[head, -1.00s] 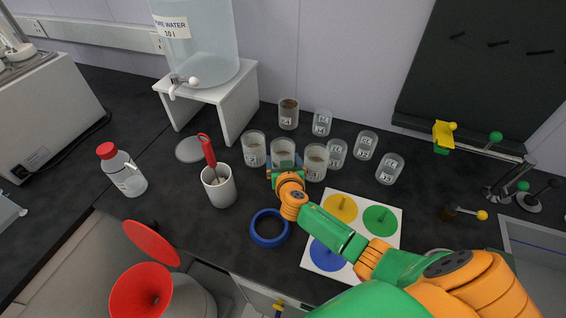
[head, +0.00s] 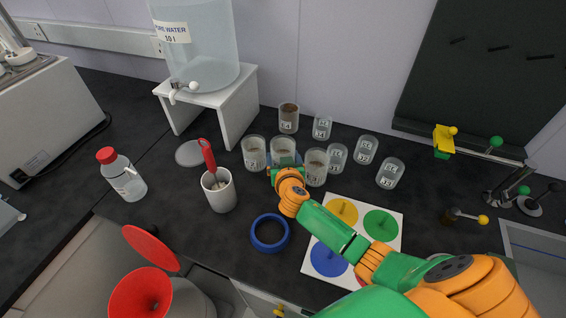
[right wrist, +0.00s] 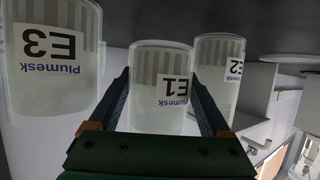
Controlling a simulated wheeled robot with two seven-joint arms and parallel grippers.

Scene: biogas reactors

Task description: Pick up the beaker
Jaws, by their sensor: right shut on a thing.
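The beaker labelled E1 (right wrist: 160,92) is clear, with a white label; it also shows in the head view (head: 283,145), in the middle of the front group of beakers. My right gripper (head: 285,160) is shut on it, with one dark blue finger on either side in the right wrist view (right wrist: 162,98). The beaker appears to be at table level; I cannot tell whether it touches the table. The gripper hides its lower part in the head view. My left gripper is not in view.
Beaker E3 (right wrist: 48,70) and beaker E2 (right wrist: 218,75) stand close on either side, with several more beakers behind and right. A mug (head: 219,191), a blue ring (head: 269,233) and a mat with coloured discs (head: 394,248) lie nearer. A water tank (head: 200,45) stands back left.

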